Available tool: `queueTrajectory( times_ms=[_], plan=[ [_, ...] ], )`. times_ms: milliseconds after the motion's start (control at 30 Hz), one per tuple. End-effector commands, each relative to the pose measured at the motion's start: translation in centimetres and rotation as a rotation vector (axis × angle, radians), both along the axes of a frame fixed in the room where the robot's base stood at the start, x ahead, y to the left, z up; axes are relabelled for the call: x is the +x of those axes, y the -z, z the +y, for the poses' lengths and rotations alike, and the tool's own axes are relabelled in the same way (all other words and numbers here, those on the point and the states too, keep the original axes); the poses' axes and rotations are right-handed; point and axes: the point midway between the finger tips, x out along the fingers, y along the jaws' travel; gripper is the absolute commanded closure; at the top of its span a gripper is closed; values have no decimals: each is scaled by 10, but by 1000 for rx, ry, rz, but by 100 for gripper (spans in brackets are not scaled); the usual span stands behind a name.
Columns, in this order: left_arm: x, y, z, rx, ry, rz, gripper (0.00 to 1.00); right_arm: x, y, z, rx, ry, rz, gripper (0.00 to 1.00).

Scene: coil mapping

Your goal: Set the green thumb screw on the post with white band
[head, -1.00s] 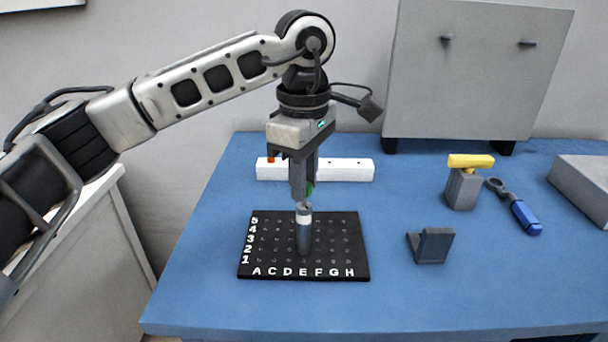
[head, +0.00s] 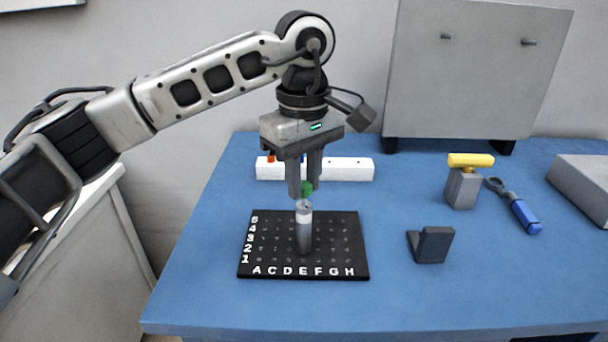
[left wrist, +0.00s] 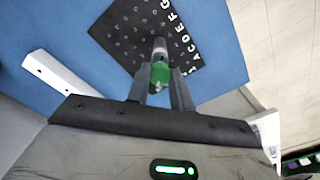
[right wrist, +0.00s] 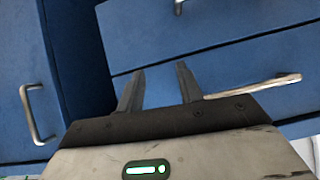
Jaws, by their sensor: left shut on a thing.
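The green thumb screw (head: 307,188) is between the fingers of my left gripper (head: 304,190), which is shut on it. It also shows in the left wrist view (left wrist: 160,73) between the fingertips. The grey post with the white band (head: 303,228) stands upright on the black lettered board (head: 345,262). The screw is just above the post's top; whether they touch I cannot tell. In the left wrist view the post (left wrist: 160,48) lines up behind the screw. My right gripper (right wrist: 158,85) is open and empty, in front of blue drawers.
A white block (head: 345,170) with an orange piece lies behind the board. To the right are a grey angled holder (head: 431,246), a grey block with a yellow handle (head: 470,161), and a blue-handled tool (head: 525,216). A grey panel (head: 480,70) stands at the back.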

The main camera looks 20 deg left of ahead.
Motion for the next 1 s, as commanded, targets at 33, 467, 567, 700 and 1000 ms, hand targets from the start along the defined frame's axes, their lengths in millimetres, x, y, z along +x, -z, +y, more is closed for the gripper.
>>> queueTrajectory(
  times_ms=[33, 467, 567, 700, 1000],
  plan=[
    [0, 2, 1, 3, 36, 4, 100, 0, 0, 0, 0, 0, -1, 64],
    [0, 1, 0, 2, 56, 2, 52, 2, -4, -1, -2, 1, -8, 64],
    [0, 1, 0, 2, 56, 2, 52, 2, -4, -2, -6, -1, -8, 64],
    [0, -3, 0, 1, 55, 1, 52, 1, -3, -3, -9, -4, -8, 64],
    [0, -59, 0, -1, 55, -3, 52, 1, 0, -4, -8, -4, -6, 64]
  ],
)
